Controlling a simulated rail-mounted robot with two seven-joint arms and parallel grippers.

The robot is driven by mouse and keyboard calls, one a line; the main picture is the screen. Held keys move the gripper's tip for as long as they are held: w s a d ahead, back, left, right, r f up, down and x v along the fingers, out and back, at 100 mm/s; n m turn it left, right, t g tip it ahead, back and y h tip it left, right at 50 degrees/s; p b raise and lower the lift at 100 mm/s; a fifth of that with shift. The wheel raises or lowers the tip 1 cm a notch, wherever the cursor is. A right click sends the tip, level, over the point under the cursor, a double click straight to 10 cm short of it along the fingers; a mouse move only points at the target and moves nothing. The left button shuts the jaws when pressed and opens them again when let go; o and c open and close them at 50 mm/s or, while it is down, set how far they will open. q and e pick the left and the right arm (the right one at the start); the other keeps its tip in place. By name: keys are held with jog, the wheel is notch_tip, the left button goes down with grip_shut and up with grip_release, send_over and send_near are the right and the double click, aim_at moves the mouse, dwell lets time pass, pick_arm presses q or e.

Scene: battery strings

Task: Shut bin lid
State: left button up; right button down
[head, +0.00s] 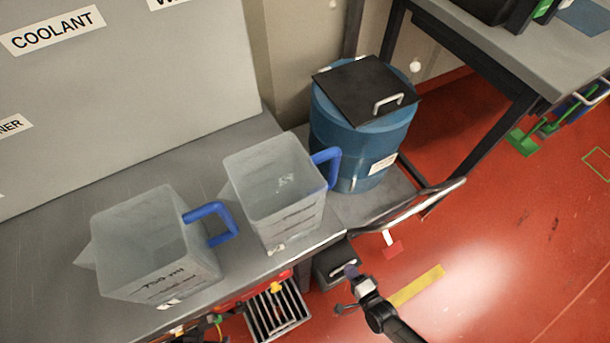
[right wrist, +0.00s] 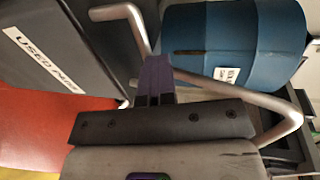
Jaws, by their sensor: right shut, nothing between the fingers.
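My right gripper (head: 351,271) is shut and empty, low in front of the bench edge. Its purple fingertips (right wrist: 156,72) are together in the right wrist view, close to a curved metal bar. A dark box (head: 336,264) with a pale handle is right by the gripper in the head view. In the right wrist view a dark panel (right wrist: 55,60) with a white label starting "USED" fills the upper left. Whether that panel is the bin's lid or wall, I cannot tell. A blue drum (head: 335,150) carries a square black lid (head: 350,85) with a metal handle. My left gripper is not shown.
Two clear jugs with blue handles, one left (head: 150,245) and one right (head: 275,190), stand on the grey bench (head: 50,270). A curved metal rail (head: 425,205) juts out near the drum. A red and black grated item (head: 277,312) is below the bench. Red floor is open at right.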

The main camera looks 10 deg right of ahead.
jog(key=r+p+v, duration=0.2)
jog(key=p+v, duration=0.4)
jog(key=v, duration=0.5)
jog(key=shift+r+p, duration=0.3)
